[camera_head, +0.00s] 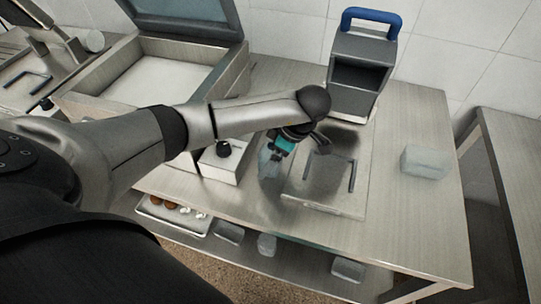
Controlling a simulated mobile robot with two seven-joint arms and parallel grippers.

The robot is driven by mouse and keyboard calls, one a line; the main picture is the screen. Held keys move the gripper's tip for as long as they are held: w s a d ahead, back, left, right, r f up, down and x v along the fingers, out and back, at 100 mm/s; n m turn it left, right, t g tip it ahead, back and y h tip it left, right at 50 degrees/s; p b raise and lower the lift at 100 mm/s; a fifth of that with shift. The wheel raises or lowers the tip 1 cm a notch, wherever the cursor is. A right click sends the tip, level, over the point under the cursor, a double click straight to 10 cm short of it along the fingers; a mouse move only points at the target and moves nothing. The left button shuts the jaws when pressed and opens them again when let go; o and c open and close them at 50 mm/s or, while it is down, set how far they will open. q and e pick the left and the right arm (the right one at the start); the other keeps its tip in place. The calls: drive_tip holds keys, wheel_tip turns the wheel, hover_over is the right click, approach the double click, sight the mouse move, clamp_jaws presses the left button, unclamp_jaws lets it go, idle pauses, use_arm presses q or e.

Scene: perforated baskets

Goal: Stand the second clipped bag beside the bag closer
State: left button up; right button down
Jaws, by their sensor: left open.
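A grey box-shaped device with a blue handle (362,62), which looks like the bag closer, stands at the back of the metal table. A translucent bag (268,163) stands upright left of a flat plate, with a teal piece (284,146) like a clip at its top. My left gripper (293,135) is open right at the teal piece; its fingers are small and partly hidden by my wrist, and I cannot tell if they touch it. Another pale translucent block-like bag (426,162) rests at the table's right. My right gripper is out of view.
A flat metal plate with a dark U-shaped bracket (325,190) lies in front of the device. A white box with a black knob (224,158) is left of the bag. A large open-lidded bin (235,75) stands behind. A lower shelf holds a tray (172,216) and several translucent blocks.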

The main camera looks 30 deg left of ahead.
use_arm(q)
drive_tip(key=shift+r, duration=0.3)
drive_tip(key=p+v, duration=0.2)
drive_tip(key=v, duration=0.9)
drive_tip(key=shift+d+r, duration=0.2)
drive_tip(key=shift+r, duration=0.1)
drive_tip(key=shift+w, duration=0.1)
